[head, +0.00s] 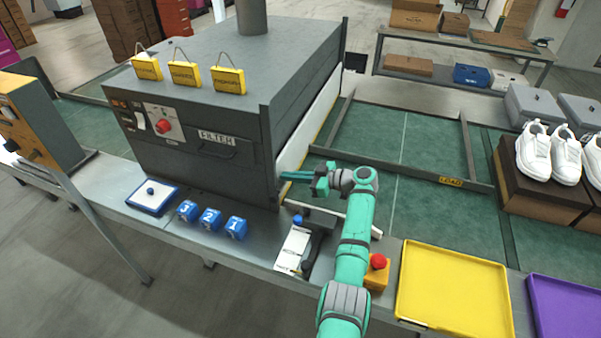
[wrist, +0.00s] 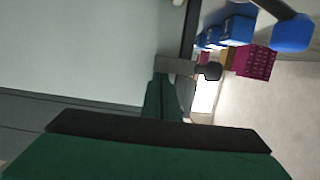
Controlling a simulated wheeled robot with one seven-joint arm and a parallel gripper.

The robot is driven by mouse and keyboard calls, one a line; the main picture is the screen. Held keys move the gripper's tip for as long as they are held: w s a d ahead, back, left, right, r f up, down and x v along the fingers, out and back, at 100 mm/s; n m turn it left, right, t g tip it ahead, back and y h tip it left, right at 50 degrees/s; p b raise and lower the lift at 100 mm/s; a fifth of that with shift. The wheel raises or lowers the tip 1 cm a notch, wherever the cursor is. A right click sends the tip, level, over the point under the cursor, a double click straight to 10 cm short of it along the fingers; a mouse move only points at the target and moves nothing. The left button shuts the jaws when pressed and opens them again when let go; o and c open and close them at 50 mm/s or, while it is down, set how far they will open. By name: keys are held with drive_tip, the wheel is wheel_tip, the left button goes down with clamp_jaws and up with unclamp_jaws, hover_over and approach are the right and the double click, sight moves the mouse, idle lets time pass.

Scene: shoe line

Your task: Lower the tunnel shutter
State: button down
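The tunnel (head: 230,100) is a large grey box with a label reading FILTER. Its shutter (head: 312,117) is a white panel with a yellow lower edge on the tunnel's right side, standing raised at a slant. My gripper (head: 284,176) reaches left to the shutter's near lower end. In the wrist view the shutter (wrist: 80,45) fills the left as a pale panel. A grey bar with a black knob (wrist: 208,70) sticks out at its edge. My fingers (wrist: 162,95) lie together just at this bar; whether they touch it is unclear.
A belt frame marked LOAD (head: 450,181) lies right of the tunnel. Numbered blue blocks (head: 210,219), a red button on an orange box (head: 377,263) and a yellow tray (head: 455,285) stand along the near edge. White shoes (head: 548,152) sit on brown boxes at right.

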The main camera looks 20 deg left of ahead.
drive_tip(key=shift+d+f, duration=0.1)
drive_tip(key=shift+f, duration=0.5)
wheel_tip(320, 180, up, 5)
drive_tip(key=shift+r, duration=0.1)
approach(278, 167)
drive_tip(key=v, duration=0.4)
drive_tip(key=shift+d, duration=0.1)
